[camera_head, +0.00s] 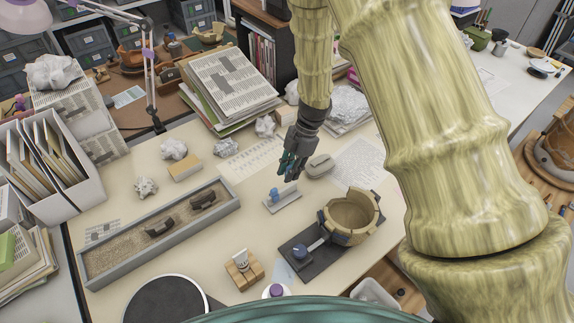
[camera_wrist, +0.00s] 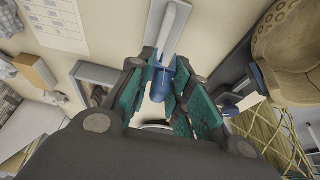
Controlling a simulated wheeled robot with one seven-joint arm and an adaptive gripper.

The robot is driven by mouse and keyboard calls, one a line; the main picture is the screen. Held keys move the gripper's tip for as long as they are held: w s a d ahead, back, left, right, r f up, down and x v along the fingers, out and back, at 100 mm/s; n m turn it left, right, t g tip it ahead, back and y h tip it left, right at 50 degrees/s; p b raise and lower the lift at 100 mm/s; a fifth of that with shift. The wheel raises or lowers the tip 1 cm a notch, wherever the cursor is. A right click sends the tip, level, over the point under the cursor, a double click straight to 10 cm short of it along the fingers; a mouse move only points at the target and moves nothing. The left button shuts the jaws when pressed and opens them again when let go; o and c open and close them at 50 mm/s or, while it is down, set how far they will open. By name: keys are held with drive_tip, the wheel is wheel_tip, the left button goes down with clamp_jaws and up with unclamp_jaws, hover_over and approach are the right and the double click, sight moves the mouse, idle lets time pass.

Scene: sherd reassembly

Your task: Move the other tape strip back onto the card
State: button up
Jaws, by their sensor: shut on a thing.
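My gripper (camera_head: 289,170) hangs fingers down over the table, just above and behind a small pale grey card (camera_head: 290,201). A blue piece (camera_head: 275,194) stands on that card's left part. In the wrist view my gripper (camera_wrist: 165,107) has its teal fingers on both sides of a blue piece, which I take for the tape strip (camera_wrist: 158,86). The pale card (camera_wrist: 171,32) runs up behind it. I cannot clearly tell where the held strip ends and the blue on the card begins, nor whether they touch.
The partly rebuilt bowl (camera_head: 352,212) stands on a dark base (camera_head: 297,265) to the right and front. A sand tray (camera_head: 160,227) with dark sherds lies to the left. A grey oval object (camera_head: 320,165) lies close right of my gripper. Printed sheets (camera_head: 255,157) lie behind.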

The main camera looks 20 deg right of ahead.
drive_tip(key=shift+s+d+f+b, duration=0.1)
drive_tip(key=shift+s+f+b, duration=0.15)
drive_tip(key=shift+s+b, duration=0.25)
drive_tip(key=w+f, duration=0.1)
drive_tip(key=w+f+b, duration=0.1)
drive_tip(key=f, duration=0.1)
drive_tip(key=shift+w+f, duration=0.15)
drive_tip(key=shift+f+b, duration=0.15)
drive_tip(key=shift+b, duration=0.25)
drive_tip(key=shift+s, duration=0.3)
drive_tip(key=shift+s+r, duration=0.3)
drive_tip(key=shift+f, duration=0.1)
drive_tip(key=shift+w+f, duration=0.3)
drive_tip(key=shift+f, duration=0.1)
drive_tip(key=shift+s+r+p, duration=0.15)
drive_tip(key=shift+r+p, duration=0.1)
drive_tip(key=shift+p, duration=0.1)
drive_tip(key=shift+s+r+p, duration=0.1)
drive_tip(key=shift+p, duration=0.2)
